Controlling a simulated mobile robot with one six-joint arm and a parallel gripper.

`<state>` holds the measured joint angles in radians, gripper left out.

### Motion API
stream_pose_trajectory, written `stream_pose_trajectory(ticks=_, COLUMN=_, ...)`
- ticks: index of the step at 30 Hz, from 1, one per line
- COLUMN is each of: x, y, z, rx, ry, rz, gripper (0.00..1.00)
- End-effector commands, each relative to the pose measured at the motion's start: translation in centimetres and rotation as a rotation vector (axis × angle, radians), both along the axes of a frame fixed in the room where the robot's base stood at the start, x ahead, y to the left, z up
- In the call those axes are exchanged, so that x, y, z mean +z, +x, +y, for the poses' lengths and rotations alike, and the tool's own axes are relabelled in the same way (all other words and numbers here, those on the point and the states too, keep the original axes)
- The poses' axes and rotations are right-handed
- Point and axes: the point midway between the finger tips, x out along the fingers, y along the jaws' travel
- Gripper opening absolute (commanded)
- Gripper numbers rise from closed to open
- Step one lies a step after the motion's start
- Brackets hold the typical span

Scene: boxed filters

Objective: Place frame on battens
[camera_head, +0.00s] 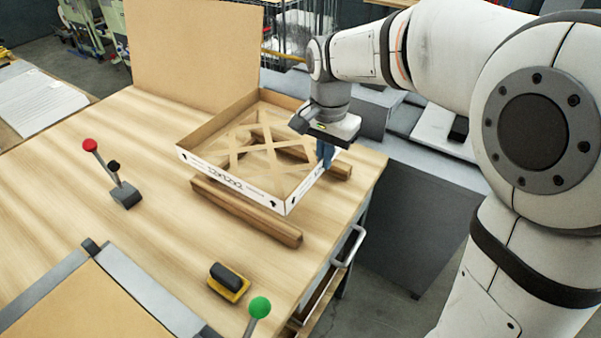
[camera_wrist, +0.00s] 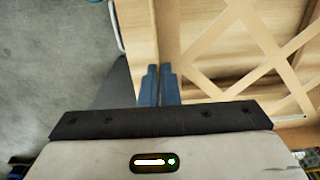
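The frame (camera_head: 230,178) is a shallow, open cardboard box with white printed sides and a tan lattice. The front batten (camera_head: 245,212) shows below its near side; the rear batten (camera_head: 342,170) sticks out past its right side and partly shows through the lattice. The frame looks level over both battens; I cannot tell whether it touches them. My gripper (camera_head: 325,153) points down at the frame's right wall. In the wrist view its blue fingers (camera_wrist: 161,72) are close together on that wall, with the lattice (camera_wrist: 245,20) to their right.
A tall cardboard panel (camera_head: 190,55) stands at the table's back. A red-knobbed lever (camera_head: 125,193), a yellow-black block (camera_head: 229,282) and a green knob (camera_head: 259,307) are left and front. A grey-edged tan board (camera_head: 85,310) lies front left. The table's right edge is close to the frame.

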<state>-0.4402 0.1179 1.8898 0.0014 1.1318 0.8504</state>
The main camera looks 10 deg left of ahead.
Motion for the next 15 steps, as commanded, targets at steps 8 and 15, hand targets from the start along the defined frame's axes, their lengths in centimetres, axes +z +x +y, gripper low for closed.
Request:
stream_pose_trajectory(ticks=8, x=-4.4, y=-0.2, z=0.4, rx=0.010, ry=-0.001, rz=0.003, gripper=0.00)
stream_pose_trajectory(ticks=15, x=-7.4, y=-0.3, z=0.5, rx=0.014, ry=-0.002, rz=0.004, gripper=0.00)
